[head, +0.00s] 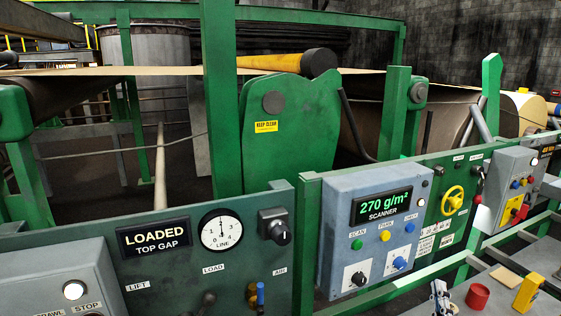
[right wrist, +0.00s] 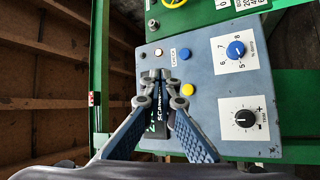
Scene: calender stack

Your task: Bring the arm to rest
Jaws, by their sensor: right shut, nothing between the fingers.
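My right gripper (head: 441,298) shows small at the bottom of the head view, in front of and to the right of the grey scanner box. In the right wrist view its two blue-padded fingers (right wrist: 162,90) meet at the tips, with nothing between them. Beyond the fingertips in that view is the scanner box (right wrist: 205,80), turned sideways, with its display partly hidden by the fingers. In the head view the scanner box (head: 340,235) reads "270 g/m²". My left gripper is not in view.
A green rail with a "LOADED" panel (head: 155,237) and a line gauge (head: 221,230) runs across the front. Green posts and rollers stand behind.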

